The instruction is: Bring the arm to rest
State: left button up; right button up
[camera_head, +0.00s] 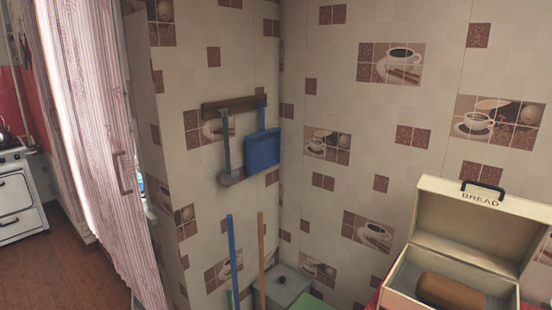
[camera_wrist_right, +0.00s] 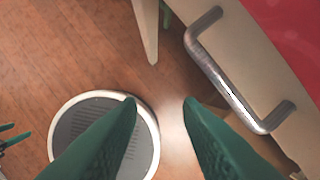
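My right gripper (camera_wrist_right: 159,102) shows in the right wrist view. Its two dark green fingers are apart with nothing between them, above the brown floor. A bar handle on a pale front is to the right of the fingers, apart from them. Small green prongs (camera_wrist_right: 14,138) at the left edge of that view may be my left gripper, too small and cut off to tell their state. Neither arm shows in the head view.
An open bread box (camera_head: 463,240) with a brown loaf (camera_head: 450,291) stands at the right. The metal handle (camera_wrist_right: 225,80) juts out near my right gripper. A wooden rack (camera_head: 232,104) with hanging tools is on the wall.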

jog(key=s+d+f+g, duration=0.1)
jog(key=s+f, duration=0.5)
jog(key=f, duration=0.6)
jog(key=s+d+f, duration=0.1)
jog(key=s+f, duration=0.4)
jog(key=f, duration=0.6)
jog(key=s+d+f, duration=0.1)
jog(key=s+f, duration=0.4)
jog(key=s, duration=0.3)
jog(key=shift+s+d+g, duration=0.15)
jog(key=shift+g, duration=0.25)
